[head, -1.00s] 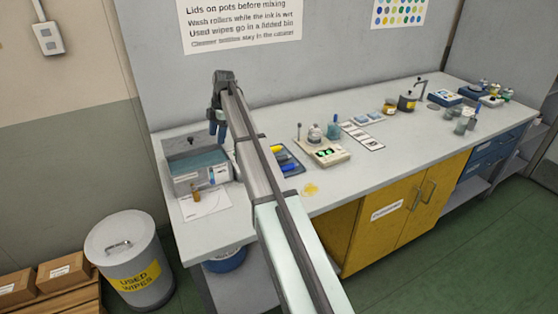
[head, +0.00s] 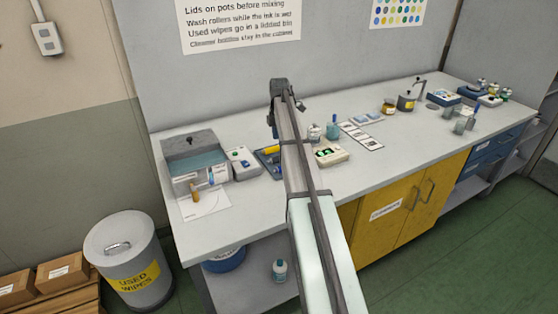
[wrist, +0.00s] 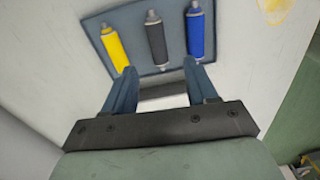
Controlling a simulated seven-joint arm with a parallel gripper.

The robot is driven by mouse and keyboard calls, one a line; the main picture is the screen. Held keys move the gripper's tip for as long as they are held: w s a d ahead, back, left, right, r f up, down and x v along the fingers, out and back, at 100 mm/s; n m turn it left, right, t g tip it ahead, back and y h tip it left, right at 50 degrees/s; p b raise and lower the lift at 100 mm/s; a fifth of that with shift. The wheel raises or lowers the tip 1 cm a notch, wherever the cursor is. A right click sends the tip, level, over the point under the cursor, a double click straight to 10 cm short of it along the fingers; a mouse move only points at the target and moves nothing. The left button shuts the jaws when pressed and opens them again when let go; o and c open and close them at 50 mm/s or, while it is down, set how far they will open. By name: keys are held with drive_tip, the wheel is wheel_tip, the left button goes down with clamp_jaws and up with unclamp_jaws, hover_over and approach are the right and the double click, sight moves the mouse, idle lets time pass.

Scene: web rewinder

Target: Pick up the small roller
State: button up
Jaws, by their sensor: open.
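In the wrist view a blue-grey tray (wrist: 133,42) holds three cylinders with silvery ends, lying side by side: yellow (wrist: 115,48), dark grey (wrist: 156,42) and blue (wrist: 195,32). They look like rollers; I cannot tell which is the small one. My gripper (wrist: 160,72) is open and empty, its fingertips at the tray's near edge in the picture, with the dark grey roller between and beyond them. In the head view my gripper (head: 274,128) hangs over the counter near the tray (head: 262,161). The yellow roller (head: 272,149) shows there; my arm hides much of the tray.
A scale-like device (head: 331,156) and small bottles stand to the right. A yellow stain (wrist: 275,10) marks the counter. The front right counter is clear.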

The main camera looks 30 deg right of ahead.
drive_tip(key=f, duration=0.9)
drive_tip(key=shift+w, duration=0.2)
drive_tip(key=shift+c, duration=0.2)
clamp_jaws()
